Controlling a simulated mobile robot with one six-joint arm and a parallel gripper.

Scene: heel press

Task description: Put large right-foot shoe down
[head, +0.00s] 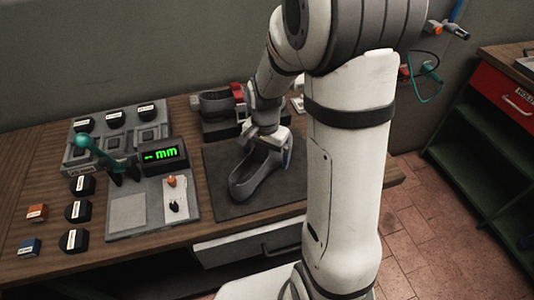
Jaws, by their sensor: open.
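A grey shoe (256,180) rests on the dark mat (227,207) on the wooden bench, its toe toward the front left. My gripper (263,143) is open at the shoe's rear upper end, with its fingers close around or beside the shoe; whether they touch it I cannot tell.
Behind the mat stands a dark press-like fixture with a red part (238,92). Left are a gauge reading "-- mm" (161,154), a teal-knobbed lever (84,142) and several labelled blocks. A red-drawer cabinet (507,96) stands at the right, across open tiled floor.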

